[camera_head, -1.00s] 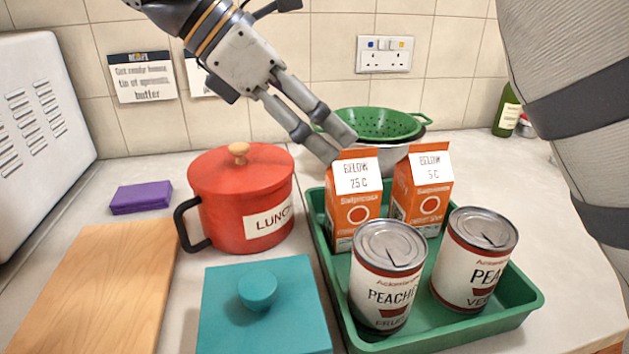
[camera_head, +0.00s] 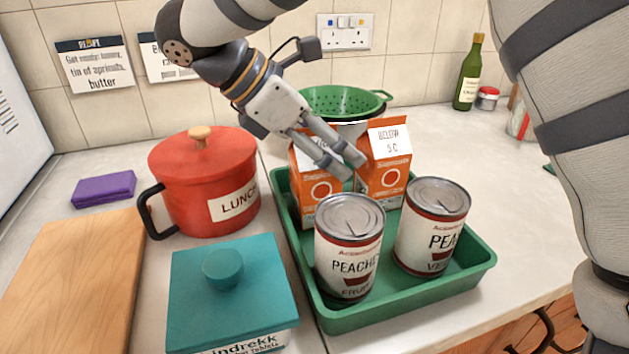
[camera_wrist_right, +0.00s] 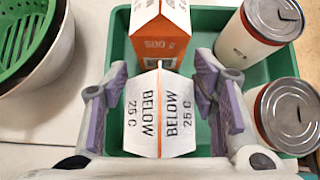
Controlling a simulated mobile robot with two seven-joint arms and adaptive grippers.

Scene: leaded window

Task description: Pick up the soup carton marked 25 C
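The soup carton marked 25 C (camera_head: 318,193) is orange with a white top label. It stands upright at the back left of the green tray, its label partly hidden behind my right gripper (camera_head: 348,165). In the right wrist view the carton's gabled top (camera_wrist_right: 160,118) reads BELOW 25 C and lies between the two fingers of my right gripper (camera_wrist_right: 162,100). The fingers are apart, one on each side, with gaps to the carton. A similar carton marked 5 C (camera_head: 384,168) stands beside it, and it also shows in the right wrist view (camera_wrist_right: 160,42). My left gripper is not in view.
The green tray (camera_head: 430,294) also holds a peaches can (camera_head: 349,255) and a PEA can (camera_head: 432,228) in front of the cartons. A red LUNCH pot (camera_head: 205,190) and a teal lidded box (camera_head: 230,300) stand left. A green colander (camera_head: 340,102) is behind.

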